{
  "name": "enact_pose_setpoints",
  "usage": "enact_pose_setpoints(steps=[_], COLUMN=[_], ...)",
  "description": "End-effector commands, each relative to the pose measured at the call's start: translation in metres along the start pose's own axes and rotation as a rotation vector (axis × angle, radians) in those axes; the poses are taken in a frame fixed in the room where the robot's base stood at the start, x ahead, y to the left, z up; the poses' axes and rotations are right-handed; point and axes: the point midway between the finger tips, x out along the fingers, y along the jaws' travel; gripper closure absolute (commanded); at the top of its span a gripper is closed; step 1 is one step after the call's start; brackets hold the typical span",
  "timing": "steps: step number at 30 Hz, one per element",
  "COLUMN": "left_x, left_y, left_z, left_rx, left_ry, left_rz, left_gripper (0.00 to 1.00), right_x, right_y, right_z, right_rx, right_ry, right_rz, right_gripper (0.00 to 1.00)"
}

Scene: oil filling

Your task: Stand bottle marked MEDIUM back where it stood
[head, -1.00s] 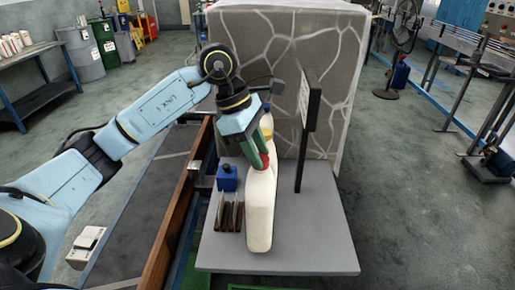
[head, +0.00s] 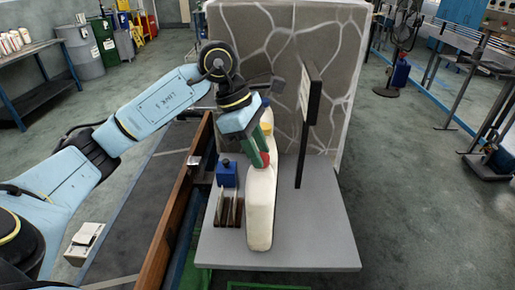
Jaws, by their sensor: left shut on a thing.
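A white bottle (head: 261,210) with a red cap (head: 265,159) stands upright, or nearly so, over the front of the grey board (head: 320,240). I cannot read a label on it, and I cannot tell whether its base touches the board. My left gripper (head: 262,158) is shut on the bottle at its cap end, reaching down from above and behind. Another pale bottle with a yellow cap (head: 267,127) is partly hidden behind the gripper. My right gripper is not in view.
A blue container (head: 227,174) and a brown slotted rack (head: 228,211) stand left of the bottle. A dark sign on a post (head: 307,110) stands to the right, before a stone-patterned block (head: 285,50). The board's right front is clear.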

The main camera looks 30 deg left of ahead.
Motion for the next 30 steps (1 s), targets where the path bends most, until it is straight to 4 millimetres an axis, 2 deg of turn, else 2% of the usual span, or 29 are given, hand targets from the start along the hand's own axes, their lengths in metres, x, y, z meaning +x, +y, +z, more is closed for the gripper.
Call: enact_pose_setpoints(steps=[30], left_x=[0.0022], left_y=[0.0004], left_z=[-0.0006], left_rx=[0.001], left_ry=[-0.003], left_rz=[0.004], left_gripper=[1.00], right_x=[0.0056], right_y=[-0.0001], right_z=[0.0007], right_rx=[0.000], right_ry=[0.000], right_rz=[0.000], right_gripper=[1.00])
